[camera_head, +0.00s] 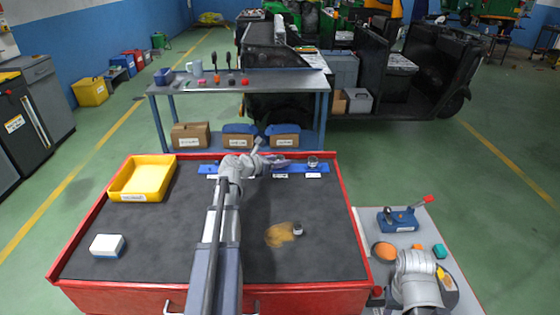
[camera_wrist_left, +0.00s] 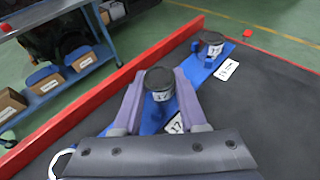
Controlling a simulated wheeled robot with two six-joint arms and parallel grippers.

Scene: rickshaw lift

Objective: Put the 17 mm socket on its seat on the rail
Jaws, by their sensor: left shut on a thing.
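The blue rail (camera_head: 209,169) lies along the far edge of the red-rimmed workbench top. My left gripper (camera_head: 284,161) reaches over its middle. In the left wrist view, my left gripper (camera_wrist_left: 159,92) is shut on the 17 mm socket (camera_wrist_left: 159,84), a dark-topped upright cylinder whose label reads 17. It is over or at the rail (camera_wrist_left: 152,113); I cannot tell whether it touches. A white card marked 17 (camera_wrist_left: 175,123) lies just in front. Another socket (camera_head: 313,162) stands on the rail's right end. No fingers of my right gripper show.
A small socket (camera_head: 298,229) stands on the dark mat beside a brown stain (camera_head: 279,234). A yellow tray (camera_head: 143,178) is at the far left, and a blue-white box (camera_head: 107,246) at the near left.

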